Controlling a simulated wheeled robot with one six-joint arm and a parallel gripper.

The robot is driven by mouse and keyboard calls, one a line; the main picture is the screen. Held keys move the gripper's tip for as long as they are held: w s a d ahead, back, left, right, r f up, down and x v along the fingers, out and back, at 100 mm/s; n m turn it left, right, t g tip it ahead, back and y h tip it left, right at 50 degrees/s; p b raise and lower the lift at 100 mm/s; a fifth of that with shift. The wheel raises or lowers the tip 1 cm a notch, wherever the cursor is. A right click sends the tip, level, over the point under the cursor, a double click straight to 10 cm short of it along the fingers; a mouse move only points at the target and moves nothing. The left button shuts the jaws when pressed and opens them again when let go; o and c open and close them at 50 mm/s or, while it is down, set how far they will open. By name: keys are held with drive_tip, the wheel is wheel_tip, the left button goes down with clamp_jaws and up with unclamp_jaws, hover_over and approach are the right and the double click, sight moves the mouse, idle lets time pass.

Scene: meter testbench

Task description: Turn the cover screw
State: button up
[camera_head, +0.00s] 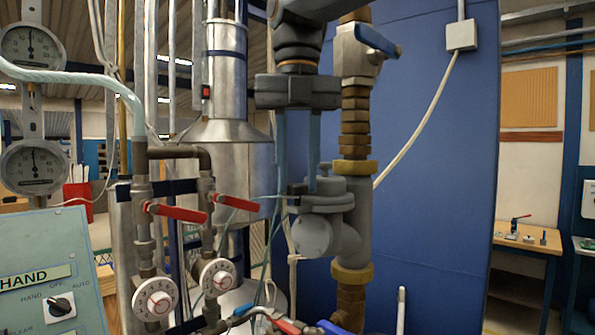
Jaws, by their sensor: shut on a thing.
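The grey water meter (328,228) is set in a vertical pipe, between brass fittings. Its round capped face (311,235) points toward the lower left. My gripper (297,185) comes down from above, with its two long blue-grey fingers pointing straight down to the meter's upper left side. The fingertips are shut on a small grey part (296,189) there, which appears to be the cover screw. The fingers partly hide it, and I cannot make out its slot or how far it is turned.
A blue-handled valve (372,42) sits above the meter, close to the right of my wrist. Red-handled valves (178,212) and white dials (155,299) stand at the left. A blue panel (440,190) is behind.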

drive_tip(key=o, duration=1.1)
drive_tip(key=shift+c, duration=0.2)
